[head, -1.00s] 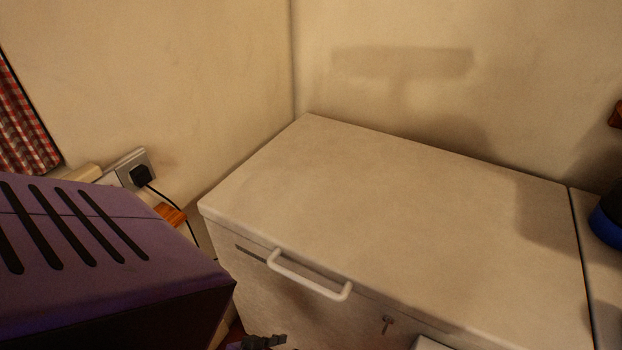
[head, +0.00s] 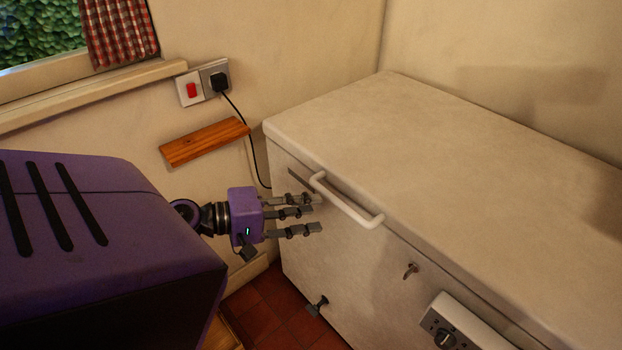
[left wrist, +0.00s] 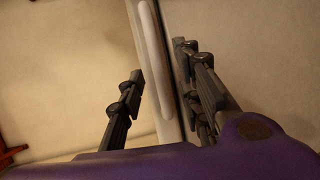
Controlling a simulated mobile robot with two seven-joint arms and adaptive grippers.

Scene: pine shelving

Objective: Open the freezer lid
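The white chest freezer (head: 330,255) stands in the corner with its lid (head: 440,130) down. A pale bar handle (head: 345,203) is fixed at the lid's front edge. My left gripper (head: 316,214) is beside the left part of the handle, in front of the freezer's front face. Its dark fingers are spread and hold nothing. In the left wrist view the handle (left wrist: 150,65) lies between the open fingers (left wrist: 160,62). I cannot tell whether a finger touches it. My right gripper is not in view.
A keyhole with a key (head: 410,270) and a control panel (head: 462,325) are on the freezer front. A wooden strip (head: 204,142), a socket with a plug (head: 216,80) and a cable (head: 243,120) are on the left wall. A window sill (head: 90,95) is above left.

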